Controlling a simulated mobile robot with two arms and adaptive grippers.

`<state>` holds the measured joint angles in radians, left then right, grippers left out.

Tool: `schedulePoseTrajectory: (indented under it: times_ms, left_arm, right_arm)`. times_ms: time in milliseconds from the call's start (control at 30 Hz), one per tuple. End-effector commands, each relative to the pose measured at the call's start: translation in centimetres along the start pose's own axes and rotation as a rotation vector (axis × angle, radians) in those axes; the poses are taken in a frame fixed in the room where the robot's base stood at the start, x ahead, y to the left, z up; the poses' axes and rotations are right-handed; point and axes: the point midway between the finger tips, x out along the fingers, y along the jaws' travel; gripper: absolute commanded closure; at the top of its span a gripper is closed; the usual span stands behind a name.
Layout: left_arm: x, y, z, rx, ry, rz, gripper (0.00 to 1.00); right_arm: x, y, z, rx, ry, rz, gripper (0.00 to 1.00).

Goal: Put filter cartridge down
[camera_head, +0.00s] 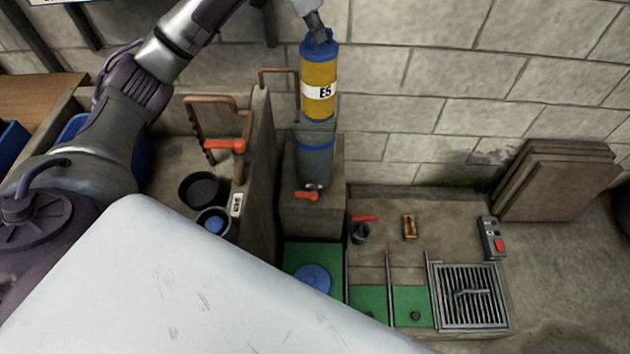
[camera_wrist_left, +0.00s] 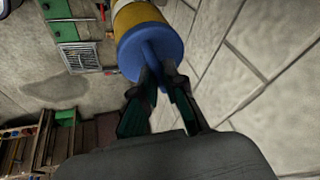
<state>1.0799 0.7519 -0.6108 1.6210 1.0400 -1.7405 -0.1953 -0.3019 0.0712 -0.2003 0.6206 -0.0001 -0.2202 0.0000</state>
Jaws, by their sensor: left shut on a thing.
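The filter cartridge (camera_head: 319,78) is a yellow cylinder with a blue top cap and a white band marked E5. In the head view it hangs upright at top centre, in line with a grey cylindrical housing (camera_head: 315,165) with a blue ring. I cannot tell whether its lower end touches the housing. My left gripper (camera_head: 318,36) is at the cartridge's top. In the left wrist view the fingers (camera_wrist_left: 158,78) are shut on the raised blue grip of the cap (camera_wrist_left: 150,52). My right gripper is not in view.
A green mat with a blue disc (camera_head: 312,279) lies below the housing. A metal grate (camera_head: 467,296), a grey box with a red button (camera_head: 492,238) and a brown block (camera_head: 409,226) are at right. Flat slabs (camera_head: 555,180) lean on the block wall. Black bowl (camera_head: 200,188) at left.

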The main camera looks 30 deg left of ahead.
Motion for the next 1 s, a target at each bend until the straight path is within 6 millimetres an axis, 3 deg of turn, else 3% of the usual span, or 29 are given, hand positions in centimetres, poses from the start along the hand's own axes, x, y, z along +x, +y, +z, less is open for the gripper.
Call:
schedulePoseTrajectory:
  times_ms: [267,1000]
  left_arm:
    - [2.6,-0.5,1.6,0.042,0.007,0.018,1.00]
    - [20.1,3.3,8.8,0.039,0.007,0.016,1.00]
  right_arm:
    - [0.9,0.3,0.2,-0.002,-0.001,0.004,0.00]
    - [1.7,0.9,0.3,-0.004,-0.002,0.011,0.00]
